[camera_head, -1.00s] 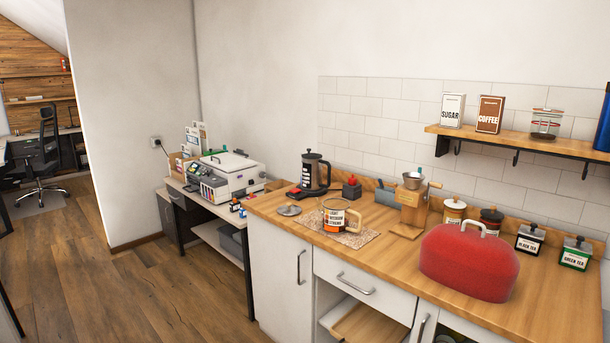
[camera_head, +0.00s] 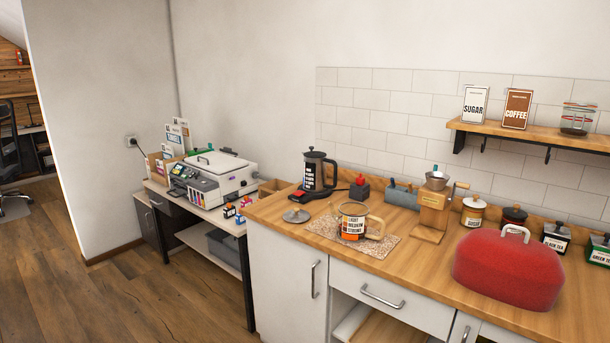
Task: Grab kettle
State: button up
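The kettle (camera_head: 319,172) is a dark, tall vessel with white lettering, a lid knob and a side handle on its right. It stands upright on a low dark base with a red part (camera_head: 305,196), near the back left of the wooden counter (camera_head: 330,262). A glass mug (camera_head: 352,222) with a printed label stands in front of it on a speckled mat (camera_head: 377,245). A round metal lid (camera_head: 297,215) lies on the counter left of the mug. My gripper is not in view.
A wooden grinder (camera_head: 433,212), a red cozy-like cover (camera_head: 509,268) and several jars fill the right side of the counter. A printer (camera_head: 212,176) stands on a lower desk at left. The floor (camera_head: 150,297) in front is clear.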

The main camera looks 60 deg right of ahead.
aim_at(315, 177)
jog(key=i, duration=1.55)
jog(key=z, duration=0.5)
jog(key=i, duration=0.8)
jog(key=z, duration=0.85)
jog(key=i, duration=1.2)
jog(key=z, duration=0.55)
